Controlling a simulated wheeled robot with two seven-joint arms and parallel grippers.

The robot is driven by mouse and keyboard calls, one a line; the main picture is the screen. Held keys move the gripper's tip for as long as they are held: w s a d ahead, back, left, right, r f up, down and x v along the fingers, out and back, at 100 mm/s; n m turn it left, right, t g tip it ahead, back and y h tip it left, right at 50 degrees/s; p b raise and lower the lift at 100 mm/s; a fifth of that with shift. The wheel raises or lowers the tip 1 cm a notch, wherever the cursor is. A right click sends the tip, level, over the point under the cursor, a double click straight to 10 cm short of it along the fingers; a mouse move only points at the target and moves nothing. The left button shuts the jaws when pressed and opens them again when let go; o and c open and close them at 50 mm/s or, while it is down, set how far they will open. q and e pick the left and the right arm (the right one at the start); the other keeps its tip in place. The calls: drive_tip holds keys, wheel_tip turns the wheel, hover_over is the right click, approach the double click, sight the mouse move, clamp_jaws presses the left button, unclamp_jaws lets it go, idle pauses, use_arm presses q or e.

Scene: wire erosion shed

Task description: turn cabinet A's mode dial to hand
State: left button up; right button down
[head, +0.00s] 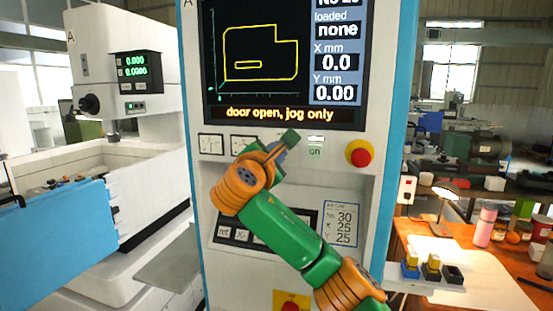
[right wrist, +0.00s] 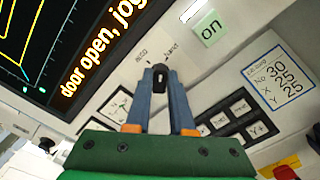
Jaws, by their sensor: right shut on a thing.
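Cabinet A (head: 383,190), marked with an A at its top left corner, stands upright in front of me in the head view. Its screen (head: 282,60) reads "door open, jog only". My right gripper (right wrist: 160,88) is shut on the dial, a finger on each side. In the head view my right gripper (head: 285,142) is at the panel below the screen and hides the dial. I cannot tell which label the dial points at. My left gripper is out of view.
A red stop button (head: 358,153) and a green "on" label (head: 315,152) are right of the gripper. Push buttons (head: 211,144) lie left and below. The machine (head: 125,60) with a blue door (head: 55,230) stands left. An orange bench (head: 430,240) stands right.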

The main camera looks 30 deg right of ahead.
drive_tip(key=shift+m+b, duration=0.65)
drive_tip(key=shift+m, duration=1.25)
drive_tip(key=c, duration=0.8)
unclamp_jaws()
drive_tip(key=shift+d, duration=0.1)
drive_tip(key=b+v, duration=0.4)
drive_tip(key=v, duration=0.3)
drive_tip(key=shift+d, duration=0.1)
